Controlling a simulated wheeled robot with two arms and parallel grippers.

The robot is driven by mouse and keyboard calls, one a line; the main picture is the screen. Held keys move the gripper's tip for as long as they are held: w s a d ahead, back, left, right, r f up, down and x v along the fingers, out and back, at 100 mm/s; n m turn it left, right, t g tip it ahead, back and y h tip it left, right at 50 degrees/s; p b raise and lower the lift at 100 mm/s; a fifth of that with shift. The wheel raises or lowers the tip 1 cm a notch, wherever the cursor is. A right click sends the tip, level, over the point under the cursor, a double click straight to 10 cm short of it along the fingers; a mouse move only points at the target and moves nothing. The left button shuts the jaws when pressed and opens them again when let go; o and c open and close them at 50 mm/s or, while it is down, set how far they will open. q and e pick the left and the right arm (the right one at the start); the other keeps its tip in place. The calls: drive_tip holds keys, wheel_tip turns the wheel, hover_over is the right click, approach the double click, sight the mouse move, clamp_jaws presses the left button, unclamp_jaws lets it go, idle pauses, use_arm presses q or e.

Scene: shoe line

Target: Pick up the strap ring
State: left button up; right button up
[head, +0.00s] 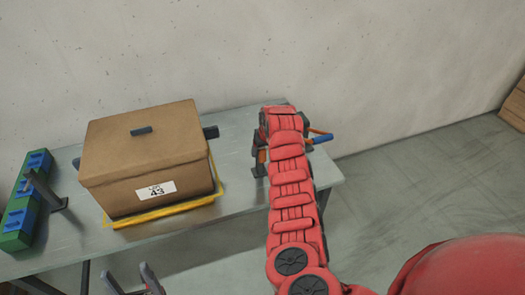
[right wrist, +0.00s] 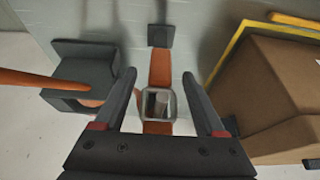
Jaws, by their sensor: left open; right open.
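The strap ring (right wrist: 158,90), a grey square frame, sits around an orange strap (right wrist: 159,65) in the right wrist view. My right gripper (right wrist: 159,76) is open, with one finger on each side of the ring and visible gaps between. Nothing is held. In the head view the red right arm reaches over the table's right end and hides the ring. A bit of orange strap (head: 262,156) shows beside it. My left gripper (head: 130,281) is open and empty at the bottom edge, in front of the table.
A brown box (head: 145,150) labelled 43 with a yellow frame (head: 165,214) stands on the grey table (head: 235,150), left of the right arm. A green and blue rack (head: 28,200) is at far left. A dark block (right wrist: 85,75) lies left of the ring in the wrist view.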

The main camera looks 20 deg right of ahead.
drive_tip(key=shift+x, duration=1.4)
clamp_jaws()
